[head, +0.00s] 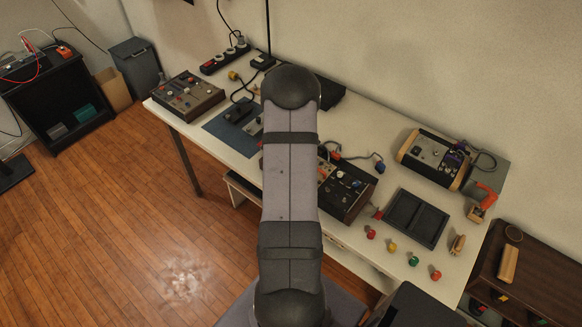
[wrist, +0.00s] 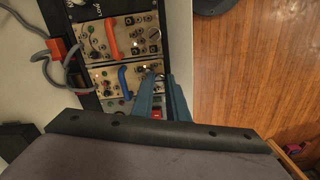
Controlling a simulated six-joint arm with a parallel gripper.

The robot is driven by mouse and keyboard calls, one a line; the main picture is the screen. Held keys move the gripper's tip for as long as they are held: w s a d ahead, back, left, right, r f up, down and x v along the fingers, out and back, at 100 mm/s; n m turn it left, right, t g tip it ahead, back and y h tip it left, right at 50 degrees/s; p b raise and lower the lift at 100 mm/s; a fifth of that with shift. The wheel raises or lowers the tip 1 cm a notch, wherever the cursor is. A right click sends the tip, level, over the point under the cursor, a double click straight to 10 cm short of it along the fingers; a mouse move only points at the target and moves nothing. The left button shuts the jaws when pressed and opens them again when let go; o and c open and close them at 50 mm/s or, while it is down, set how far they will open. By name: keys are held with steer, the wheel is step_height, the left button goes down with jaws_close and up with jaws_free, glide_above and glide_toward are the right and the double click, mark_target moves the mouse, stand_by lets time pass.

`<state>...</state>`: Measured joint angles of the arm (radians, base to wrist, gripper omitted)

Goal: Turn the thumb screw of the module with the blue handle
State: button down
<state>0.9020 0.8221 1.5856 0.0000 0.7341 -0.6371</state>
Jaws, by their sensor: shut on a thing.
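In the wrist view the module with the blue handle (wrist: 124,84) is a pale panel with knobs in the dark case. Its blue handle stands near its middle. My gripper (wrist: 158,74) has its two blue-grey fingers at the right end of this panel. They are shut on the thumb screw there, which the fingertips mostly hide. A module with a red-orange handle (wrist: 111,38) sits just above it. In the head view my arm hides the gripper and part of the case (head: 346,190).
On the table (head: 222,152) stand a wood-sided device (head: 432,160), a black tray (head: 416,218) and several coloured knobs. Another case (head: 187,97) is at the far left. A grey cable (wrist: 52,48) with a red plug runs left of the case. Wooden floor shows at right in the wrist view.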

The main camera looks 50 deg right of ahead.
stand_by(0.5)
steer(key=c, duration=1.7)
jaws_free()
steer(key=shift+r+b, duration=0.9)
steer(key=shift+r, duration=2.8)
